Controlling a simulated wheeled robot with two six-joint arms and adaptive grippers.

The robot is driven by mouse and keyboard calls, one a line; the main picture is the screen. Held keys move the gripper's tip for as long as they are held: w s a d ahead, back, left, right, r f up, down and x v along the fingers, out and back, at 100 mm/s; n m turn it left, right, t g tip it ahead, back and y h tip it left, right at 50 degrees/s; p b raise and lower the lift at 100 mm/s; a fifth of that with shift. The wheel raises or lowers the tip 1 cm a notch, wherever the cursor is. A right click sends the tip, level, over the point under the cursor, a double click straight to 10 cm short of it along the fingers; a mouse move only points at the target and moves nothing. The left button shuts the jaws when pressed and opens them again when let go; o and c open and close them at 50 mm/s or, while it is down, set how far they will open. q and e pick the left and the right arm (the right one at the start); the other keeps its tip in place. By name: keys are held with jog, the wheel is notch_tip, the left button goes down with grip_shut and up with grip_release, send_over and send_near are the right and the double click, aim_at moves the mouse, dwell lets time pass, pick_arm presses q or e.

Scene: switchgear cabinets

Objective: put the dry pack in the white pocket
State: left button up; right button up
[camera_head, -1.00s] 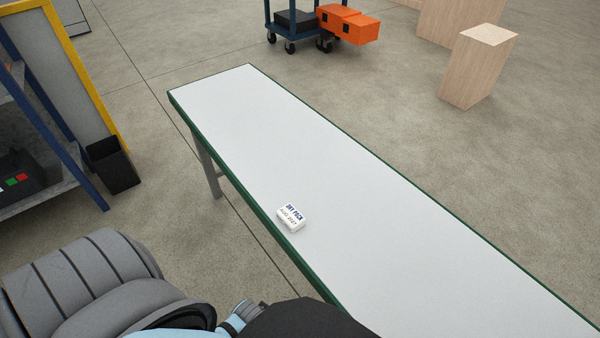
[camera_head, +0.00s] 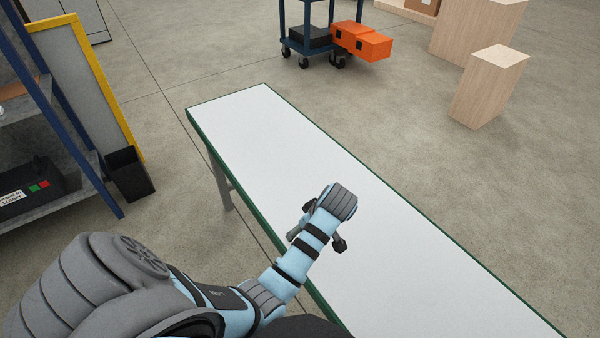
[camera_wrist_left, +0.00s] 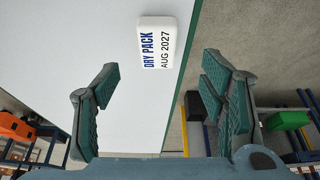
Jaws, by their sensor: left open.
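The dry pack (camera_wrist_left: 156,43) is a small white block printed "DRY PACK AUG 2027". In the left wrist view it lies on the white table top near the green edge, ahead of the fingertips and apart from them. My left gripper (camera_wrist_left: 160,85) is open and empty, its fingers spread wide. In the head view my left gripper (camera_head: 318,232) is over the table near its left edge, and my arm hides the dry pack there. No white pocket can be made out. My right gripper is not in view.
The long white table (camera_head: 270,130) with a green rim is otherwise clear. A shelf rack (camera_head: 60,110) and black bin (camera_head: 130,174) stand at left. A blue cart (camera_head: 308,40) with an orange box (camera_head: 362,42) and wooden blocks (camera_head: 488,88) stand beyond.

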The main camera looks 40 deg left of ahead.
pick_arm(q)
jog(key=x, duration=0.2)
jog(key=b+x, duration=0.1)
jog(key=x, duration=0.4)
jog(key=shift+w+a+f+b, duration=0.2)
jog(key=shift+w+b, duration=0.1)
jog(key=shift+b, duration=0.05)
jog(key=shift+r, duration=0.1)
jog(key=c, duration=1.3)
